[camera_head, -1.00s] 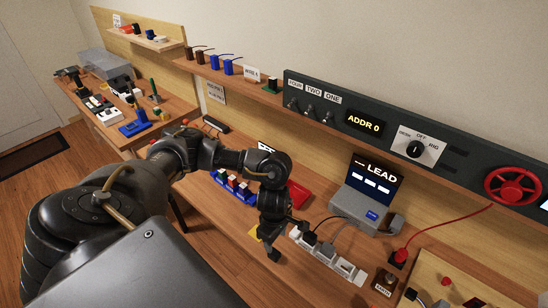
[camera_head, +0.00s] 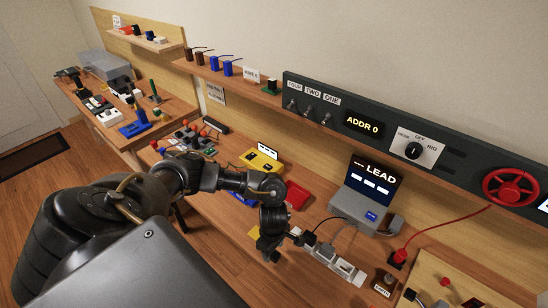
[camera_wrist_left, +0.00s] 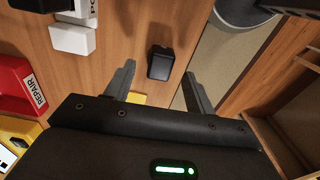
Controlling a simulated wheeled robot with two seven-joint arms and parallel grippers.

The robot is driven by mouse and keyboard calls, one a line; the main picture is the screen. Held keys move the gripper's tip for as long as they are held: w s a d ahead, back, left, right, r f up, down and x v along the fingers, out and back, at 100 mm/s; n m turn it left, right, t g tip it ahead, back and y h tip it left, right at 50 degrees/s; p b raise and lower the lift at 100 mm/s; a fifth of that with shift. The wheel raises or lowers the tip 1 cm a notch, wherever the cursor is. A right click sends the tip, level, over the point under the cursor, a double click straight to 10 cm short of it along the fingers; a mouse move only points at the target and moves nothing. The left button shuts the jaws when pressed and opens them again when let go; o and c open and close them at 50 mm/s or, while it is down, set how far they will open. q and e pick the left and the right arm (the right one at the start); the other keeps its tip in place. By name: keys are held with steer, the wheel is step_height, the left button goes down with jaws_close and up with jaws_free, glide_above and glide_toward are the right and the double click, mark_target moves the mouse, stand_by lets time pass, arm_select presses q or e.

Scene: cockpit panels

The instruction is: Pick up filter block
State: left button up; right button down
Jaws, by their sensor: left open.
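A small black block (camera_wrist_left: 161,62) lies on the wooden bench in the left wrist view. It looks like the filter block, but no label on it is readable. My left gripper (camera_wrist_left: 158,80) is open, with one finger on each side of the block's near end in the picture; I see no contact. In the head view my left gripper (camera_head: 268,246) points down near the bench's front edge, left of the white power strip (camera_head: 338,266). There a dark shape at the fingertips cannot be told apart clearly from the gripper. My right gripper is not in view.
A white adapter (camera_wrist_left: 72,38) of the strip is close to the left finger. A red REPAIR tray (camera_head: 298,194) and a yellow device (camera_head: 263,157) lie farther back. The LEAD display unit (camera_head: 366,205) stands behind the strip. The bench edge drops to the floor in front.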

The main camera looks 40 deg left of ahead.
mark_target(274, 253)
arm_select(q)
steer(key=shift+f, duration=1.65)
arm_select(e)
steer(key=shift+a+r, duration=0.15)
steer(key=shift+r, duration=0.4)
arm_select(q)
steer(key=c, duration=1.1)
steer(key=shift+o, duration=0.2)
steer(key=shift+d+r, duration=0.1)
